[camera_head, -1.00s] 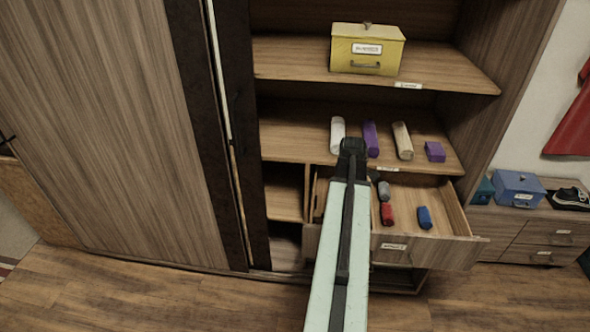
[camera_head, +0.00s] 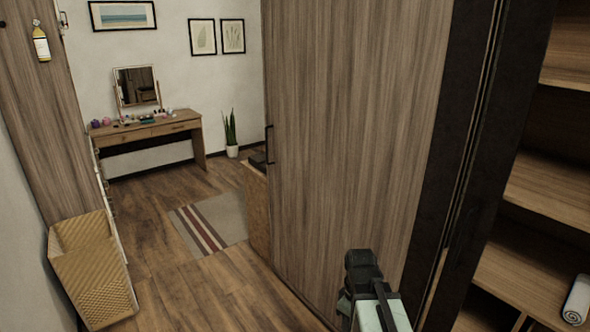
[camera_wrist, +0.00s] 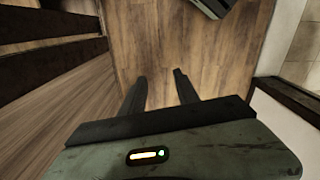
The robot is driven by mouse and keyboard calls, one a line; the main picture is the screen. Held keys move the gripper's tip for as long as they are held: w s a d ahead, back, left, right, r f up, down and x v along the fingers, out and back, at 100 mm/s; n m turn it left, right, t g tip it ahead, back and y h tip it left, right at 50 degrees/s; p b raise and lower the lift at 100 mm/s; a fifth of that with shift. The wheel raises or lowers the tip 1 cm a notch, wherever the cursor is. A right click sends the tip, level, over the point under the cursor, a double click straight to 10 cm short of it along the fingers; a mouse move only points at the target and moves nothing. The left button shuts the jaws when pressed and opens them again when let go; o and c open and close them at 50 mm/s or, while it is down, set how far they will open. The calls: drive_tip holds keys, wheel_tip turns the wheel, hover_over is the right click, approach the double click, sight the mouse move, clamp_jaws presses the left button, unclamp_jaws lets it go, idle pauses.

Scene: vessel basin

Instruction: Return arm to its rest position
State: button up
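My arm is drawn in close to my body, and its dark end, my gripper (camera_head: 363,262), shows at the lower right of the head view in front of the wooden wardrobe door. In the wrist view my gripper (camera_wrist: 160,86) points down over the wooden floor. Its two dark fingers stand apart with only floor between them, so it is open and empty. The fingers do not show clearly in the head view.
The tall wardrobe door (camera_head: 350,130) stands close in front. Open shelves (camera_head: 548,190) with a white roll (camera_head: 577,300) are at right. A woven basket (camera_head: 92,268) stands at left. The floor (camera_head: 190,290) between is clear, leading to a striped rug (camera_head: 213,222) and a dressing table (camera_head: 150,132).

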drive_tip(key=m, duration=0.3)
drive_tip(key=s+m, duration=0.1)
drive_tip(key=m, duration=0.2)
drive_tip(key=a+m, duration=0.1)
drive_tip(key=m, duration=0.2)
drive_tip(key=shift+s+a, duration=0.1)
drive_tip(key=shift+s, duration=0.1)
